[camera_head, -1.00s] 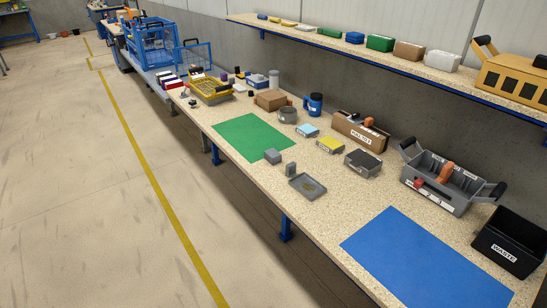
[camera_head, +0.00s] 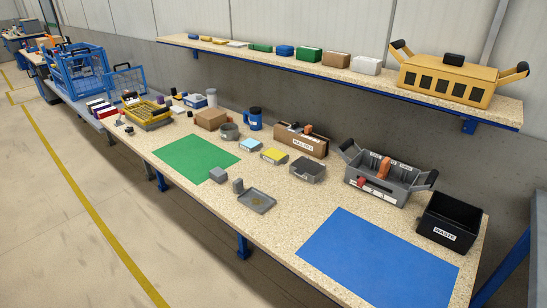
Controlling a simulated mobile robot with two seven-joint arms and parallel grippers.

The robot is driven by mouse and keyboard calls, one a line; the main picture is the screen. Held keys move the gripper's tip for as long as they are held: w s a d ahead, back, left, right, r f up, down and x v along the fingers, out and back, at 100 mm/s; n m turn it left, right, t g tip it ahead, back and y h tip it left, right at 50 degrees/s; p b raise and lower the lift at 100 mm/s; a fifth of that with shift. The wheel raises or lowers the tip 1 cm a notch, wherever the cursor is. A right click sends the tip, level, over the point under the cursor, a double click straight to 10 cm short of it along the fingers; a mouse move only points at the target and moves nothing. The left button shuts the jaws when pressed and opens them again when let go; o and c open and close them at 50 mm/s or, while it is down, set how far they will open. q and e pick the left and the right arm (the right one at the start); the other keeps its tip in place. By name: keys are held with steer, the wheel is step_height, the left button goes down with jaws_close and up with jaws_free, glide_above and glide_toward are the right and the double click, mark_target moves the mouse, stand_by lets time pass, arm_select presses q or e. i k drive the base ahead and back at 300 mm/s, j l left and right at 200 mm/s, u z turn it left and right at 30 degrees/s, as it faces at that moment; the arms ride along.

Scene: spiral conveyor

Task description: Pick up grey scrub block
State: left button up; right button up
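A light grey block (camera_head: 218,175) lies at the near right corner of the green mat (camera_head: 197,157) on the speckled workbench. A smaller upright grey piece (camera_head: 238,186) stands just right of it, beside a shallow grey tray (camera_head: 257,203). Which of these grey pieces is the scrub block I cannot tell for sure; the larger one looks most block-like. Neither of my grippers is in view.
The bench also holds a blue mat (camera_head: 380,262), a black waste bin (camera_head: 449,223), a grey tote (camera_head: 386,178), a dark-topped grey box (camera_head: 307,169) and a cardboard box (camera_head: 301,141). A shelf (camera_head: 350,77) overhangs the back. The floor at left is clear.

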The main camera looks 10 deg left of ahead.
mark_target(218, 174)
steer(key=j+z, duration=0.15)
steer(key=z, duration=0.45)
steer(key=j+z, duration=0.3)
steer(key=j, duration=0.15)
steer(key=i+j+z, duration=0.1)
steer(key=j+z, duration=0.2)
steer(key=j, duration=0.15)
steer(key=j+z, duration=0.15)
steer(key=j, duration=0.3)
steer(key=k+j+z, duration=0.1)
steer(key=j, duration=0.8)
steer(key=k+j, duration=0.15)
steer(key=j, duration=0.35)
steer(key=j+z, duration=0.1)
steer(key=j, duration=0.35)
steer(key=k+j, duration=0.15)
steer(key=j, duration=0.35)
